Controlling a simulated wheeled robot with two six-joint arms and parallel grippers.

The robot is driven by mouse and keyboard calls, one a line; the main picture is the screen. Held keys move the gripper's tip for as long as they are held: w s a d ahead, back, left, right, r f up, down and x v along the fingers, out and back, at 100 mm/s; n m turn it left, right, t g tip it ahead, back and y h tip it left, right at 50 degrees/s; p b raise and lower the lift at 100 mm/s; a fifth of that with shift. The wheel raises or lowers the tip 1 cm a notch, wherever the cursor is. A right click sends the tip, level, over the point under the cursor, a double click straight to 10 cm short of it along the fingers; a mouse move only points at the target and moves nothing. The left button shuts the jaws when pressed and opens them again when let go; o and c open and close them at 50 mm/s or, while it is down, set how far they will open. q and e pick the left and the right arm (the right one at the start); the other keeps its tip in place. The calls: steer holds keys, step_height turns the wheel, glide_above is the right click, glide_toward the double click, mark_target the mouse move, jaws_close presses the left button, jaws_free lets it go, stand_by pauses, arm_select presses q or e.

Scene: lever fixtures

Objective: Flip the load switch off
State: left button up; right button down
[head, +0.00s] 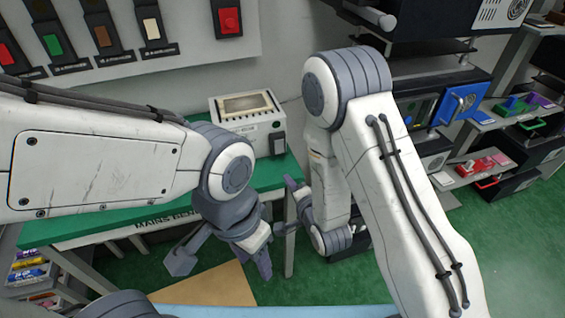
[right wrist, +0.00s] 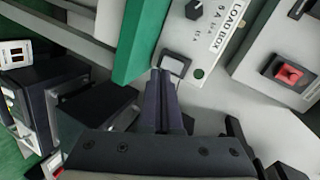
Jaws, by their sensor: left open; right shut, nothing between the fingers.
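The load box (head: 248,112) is a pale box on the green bench, with a dark switch (head: 278,143) at its right end. The right wrist view shows its "LOAD BOX" label (right wrist: 232,22), a dark knob (right wrist: 193,10) and a light-faced switch in a dark frame (right wrist: 174,66). My right gripper (right wrist: 161,78) is shut and empty, its tips right at that switch's edge; I cannot tell whether they touch. The switch's on or off position is unclear. My left gripper (head: 222,265) is open and empty, low in front of the bench.
A wall panel above the bench holds a red switch (head: 229,20) and several coloured levers, including a green one (head: 53,45). Shelves with a blue box (head: 455,104) and coloured parts stand on the right. The green bench top (head: 190,205) is mostly bare; green floor lies between.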

steer(key=shift+s+d+f+m+t+b, duration=0.2)
steer(key=shift+d+f+m+t, duration=0.1)
steer(key=shift+d+m+t, duration=0.45)
steer(key=shift+s+d+f+m+t+b, duration=0.25)
steer(key=shift+d+m+t, duration=0.3)
steer(key=shift+m, duration=0.3)
steer(key=shift+w+a, duration=0.1)
steer(key=shift+w, duration=0.05)
steer(key=b, duration=0.7)
glide_toward(280, 152)
steer(key=p+x, duration=0.2)
steer(key=x, duration=0.3)
steer(key=shift+w+a+r, duration=0.1)
steer(key=shift+w, duration=0.2)
steer(key=shift+w+a+p, duration=0.15)
steer(key=shift+w+p, duration=0.15)
steer(key=shift+w, duration=0.25)
steer(key=shift+f, duration=0.2)
